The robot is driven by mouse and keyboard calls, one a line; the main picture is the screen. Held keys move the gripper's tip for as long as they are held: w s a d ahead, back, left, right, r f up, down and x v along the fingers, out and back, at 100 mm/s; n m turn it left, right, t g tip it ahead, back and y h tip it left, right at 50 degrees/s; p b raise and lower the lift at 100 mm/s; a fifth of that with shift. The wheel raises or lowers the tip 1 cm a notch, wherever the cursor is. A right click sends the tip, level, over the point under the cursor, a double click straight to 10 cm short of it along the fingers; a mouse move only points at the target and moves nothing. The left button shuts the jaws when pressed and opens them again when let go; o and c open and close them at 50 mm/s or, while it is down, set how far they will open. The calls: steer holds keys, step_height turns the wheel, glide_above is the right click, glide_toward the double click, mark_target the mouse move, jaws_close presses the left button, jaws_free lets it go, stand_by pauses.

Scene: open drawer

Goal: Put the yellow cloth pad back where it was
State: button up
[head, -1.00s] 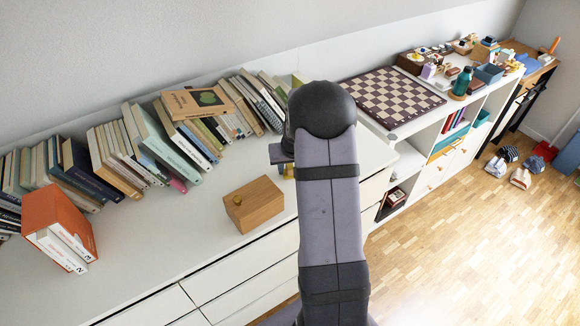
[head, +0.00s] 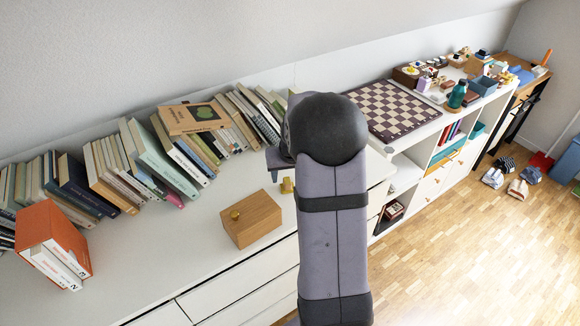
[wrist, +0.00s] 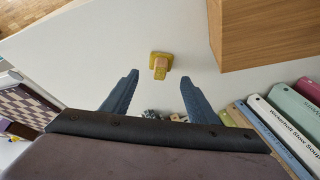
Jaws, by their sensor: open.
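My gripper (wrist: 158,82) is open and empty, its two blue-grey fingers spread above the white cabinet top. A small yellow piece (wrist: 159,64) with a flat squarish part and a paler stub lies just ahead of the fingertips, in line with the gap between them and apart from both. In the head view the yellow piece (head: 287,186) stands on the top, right of the wooden box, partly beside my arm. I cannot tell whether it is cloth.
A wooden box (head: 251,219) with a brass-coloured knob stands close to the yellow piece; its side also shows in the wrist view (wrist: 268,35). A row of books (head: 150,160) lines the wall. A chessboard (head: 392,108) lies right.

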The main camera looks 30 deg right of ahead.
steer(key=d+v, duration=0.1)
steer(key=v, duration=0.5)
steer(key=shift+a+r, duration=0.25)
steer(key=shift+a, duration=0.25)
steer(key=shift+s, duration=0.15)
steer(key=s+a+f, duration=0.1)
steer(key=s+a, duration=0.1)
steer(key=a, duration=0.2)
steer(key=s+a+n+g+y, duration=0.1)
steer(key=s+a, duration=0.2)
steer(key=a, duration=0.1)
steer(key=s+a+f+n, duration=0.1)
steer(key=s+a, duration=0.1)
steer(key=a, duration=0.3)
steer(key=shift+s+f+g, duration=0.3)
steer(key=shift+s+g, duration=0.1)
steer(key=s+a+f+n+g, duration=0.2)
steer(key=s+a, duration=0.6)
steer(key=s, duration=0.5)
steer(key=shift+f+y, duration=0.4)
steer(key=shift+f, duration=0.15)
steer(key=shift+a, duration=0.1)
step_height(320, 180, up, 6)
steer(key=p, duration=0.6)
step_height(320, 180, down, 40)
steer(key=b, duration=4)
steer(key=shift+r, duration=0.25)
